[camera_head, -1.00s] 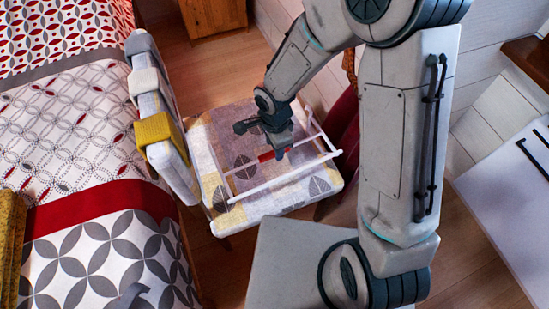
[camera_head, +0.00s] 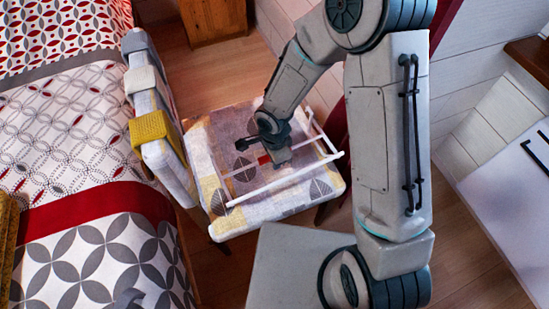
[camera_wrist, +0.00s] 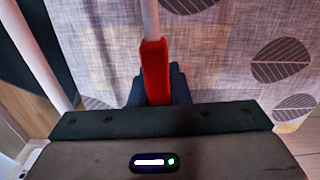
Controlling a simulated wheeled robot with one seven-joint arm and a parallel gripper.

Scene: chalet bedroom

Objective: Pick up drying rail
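The drying rail (camera_head: 285,187) is a thin white frame with a red section, resting on the patterned seat cushion of a chair (camera_head: 240,218). In the wrist view its white bar (camera_wrist: 150,18) runs down into the red section (camera_wrist: 155,68). My gripper (camera_head: 277,158) points down at the rail's red section over the seat. In the wrist view, my gripper's dark fingers (camera_wrist: 158,90) lie close on both sides of the red part with no clear gap, so it looks shut on it. The lower end of the red part is hidden by my gripper's body.
The chair back (camera_head: 160,120) stands on the left, with a yellow item (camera_head: 155,128) over it, beside the patterned bed (camera_head: 80,115). A white surface (camera_head: 510,205) is at the right. A wooden piece (camera_head: 213,18) stands at the back. Wooden floor shows behind the chair.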

